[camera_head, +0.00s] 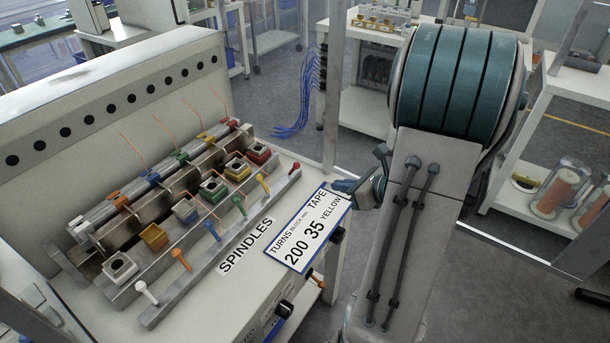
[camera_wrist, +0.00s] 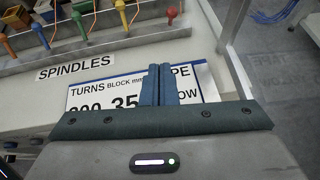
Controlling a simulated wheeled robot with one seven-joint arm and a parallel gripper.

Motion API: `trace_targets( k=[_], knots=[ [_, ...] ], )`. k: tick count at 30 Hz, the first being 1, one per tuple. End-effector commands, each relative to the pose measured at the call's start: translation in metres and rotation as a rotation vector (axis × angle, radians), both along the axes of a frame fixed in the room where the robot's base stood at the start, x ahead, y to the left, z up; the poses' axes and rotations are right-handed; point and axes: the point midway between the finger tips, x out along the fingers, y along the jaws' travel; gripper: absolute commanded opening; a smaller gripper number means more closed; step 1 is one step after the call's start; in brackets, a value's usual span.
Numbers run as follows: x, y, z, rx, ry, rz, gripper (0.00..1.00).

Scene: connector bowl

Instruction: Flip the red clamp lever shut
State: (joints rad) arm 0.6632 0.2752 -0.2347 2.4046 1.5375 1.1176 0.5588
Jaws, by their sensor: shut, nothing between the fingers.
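A row of coloured pieces lies along the back rail, with a red one (camera_head: 232,123) at its right end; whether this is the clamp lever and how it stands is too small to tell. A row of ball-ended coloured pins stands on the front bar, with a red-tipped pin (camera_head: 295,168) at its right end; its red tip also shows in the wrist view (camera_wrist: 171,13). My gripper (camera_head: 340,186) is in front of the panel, right of the red pin and apart from it. In the wrist view its fingers (camera_wrist: 159,72) are shut and empty over the printed label.
A sign with turns and tape text (camera_head: 308,232) lies on the sloping front panel, right of the SPINDLES label (camera_head: 246,245). Square coloured blocks (camera_head: 214,190) stand between the rows. Thin orange wires rise behind. A metal post (camera_head: 333,90) stands behind my gripper.

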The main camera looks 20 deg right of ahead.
Motion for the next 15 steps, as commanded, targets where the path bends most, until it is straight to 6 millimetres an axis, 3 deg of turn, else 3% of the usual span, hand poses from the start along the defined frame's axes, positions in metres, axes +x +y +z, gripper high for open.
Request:
trace_targets(
  k=[4, 15],
  knots=[
    [0.0008, -0.0155, -0.0081, 0.039, 0.003, -0.073, 0.00],
    [0.0029, -0.0143, -0.0084, 0.040, 0.002, -0.073, 0.00]
  ],
)
